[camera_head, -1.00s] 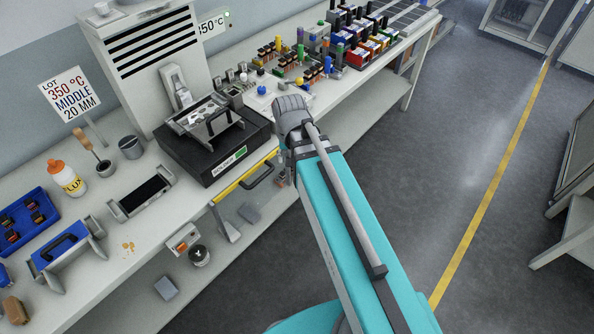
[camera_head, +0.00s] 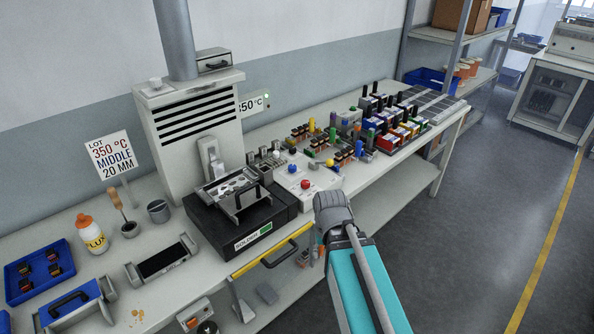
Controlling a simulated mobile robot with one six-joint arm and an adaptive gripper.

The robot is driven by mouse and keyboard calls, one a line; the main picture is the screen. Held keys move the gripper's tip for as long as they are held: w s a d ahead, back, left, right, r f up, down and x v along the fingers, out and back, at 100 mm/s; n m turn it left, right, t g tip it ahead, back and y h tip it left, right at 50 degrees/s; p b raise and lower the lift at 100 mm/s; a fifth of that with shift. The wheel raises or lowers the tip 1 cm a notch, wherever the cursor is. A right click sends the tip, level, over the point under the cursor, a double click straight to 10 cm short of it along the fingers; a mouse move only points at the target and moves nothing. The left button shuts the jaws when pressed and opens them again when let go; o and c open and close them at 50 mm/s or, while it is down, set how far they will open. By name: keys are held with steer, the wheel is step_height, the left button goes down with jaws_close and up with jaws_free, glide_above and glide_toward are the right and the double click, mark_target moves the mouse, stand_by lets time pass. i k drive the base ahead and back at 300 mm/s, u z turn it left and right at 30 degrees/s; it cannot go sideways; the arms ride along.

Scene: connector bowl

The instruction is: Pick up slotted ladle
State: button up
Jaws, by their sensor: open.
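I cannot make out a slotted ladle for certain. A grey metal piece (camera_head: 211,158) is on the front of the fume hood, and its exact shape is unclear. A wooden-handled tool (camera_head: 115,202) stands upright in a small dark pot on the bench. The black solder unit (camera_head: 240,226) has a metal frame (camera_head: 236,192) with a handle on top. My teal arm ends in a grey joint in front of the bench edge. My gripper's fingers do not show.
The white bench (camera_head: 182,295) holds a squeeze bottle (camera_head: 91,234), a grey cup (camera_head: 159,211), a blue tray (camera_head: 40,271), an empty metal frame (camera_head: 162,262), a control box (camera_head: 306,184) and many coloured connectors (camera_head: 392,137). A yellow bar (camera_head: 272,252) edges the bench front. Floor at right is clear.

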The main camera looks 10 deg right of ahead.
mark_target(113, 192)
steer(key=u, duration=1.3)
